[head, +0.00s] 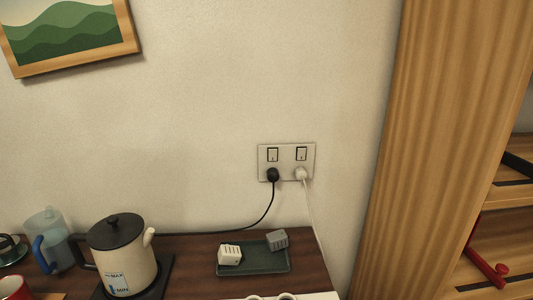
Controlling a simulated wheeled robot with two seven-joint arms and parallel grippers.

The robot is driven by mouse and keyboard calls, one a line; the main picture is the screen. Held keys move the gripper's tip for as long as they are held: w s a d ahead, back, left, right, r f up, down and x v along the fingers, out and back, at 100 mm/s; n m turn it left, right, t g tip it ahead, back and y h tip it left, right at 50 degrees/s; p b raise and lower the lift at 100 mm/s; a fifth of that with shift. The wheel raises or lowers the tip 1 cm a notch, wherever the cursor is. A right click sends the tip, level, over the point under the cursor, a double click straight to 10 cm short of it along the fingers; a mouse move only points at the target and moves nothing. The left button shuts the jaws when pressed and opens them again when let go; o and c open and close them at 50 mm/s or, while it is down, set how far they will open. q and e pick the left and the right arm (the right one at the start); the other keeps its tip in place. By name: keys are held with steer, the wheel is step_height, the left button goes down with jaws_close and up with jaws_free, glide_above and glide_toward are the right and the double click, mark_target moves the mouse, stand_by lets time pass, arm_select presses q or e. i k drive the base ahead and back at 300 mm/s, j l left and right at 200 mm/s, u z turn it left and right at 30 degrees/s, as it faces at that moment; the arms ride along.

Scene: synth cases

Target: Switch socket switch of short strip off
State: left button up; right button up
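A wall socket plate (262,163) is on the wall right of centre. It has a left switch (272,154) and a right switch (301,153), each above an outlet. A black plug (272,174) sits in the left outlet, and its black cord (268,215) runs down and left behind the kettle. A white plug (300,173) sits in the right outlet, and its white cord (311,212) runs down past the counter's right end. No strip can be made out. I cannot tell which way either switch is tipped. Neither gripper is in view.
A cream kettle (127,267) with a black lid and a clear jug (44,228) stand on the dark counter (200,248) at left. A dark tray (254,269) holds two small blocks. A wooden cabinet side (430,100) rises at right. The wall around the sockets is clear.

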mark_target(301, 152)
steer(key=k+l+u, duration=0.2)
steer(key=u, duration=0.3)
steer(key=k+l+u, duration=0.2)
steer(key=u, duration=0.3)
steer(key=k, duration=0.1)
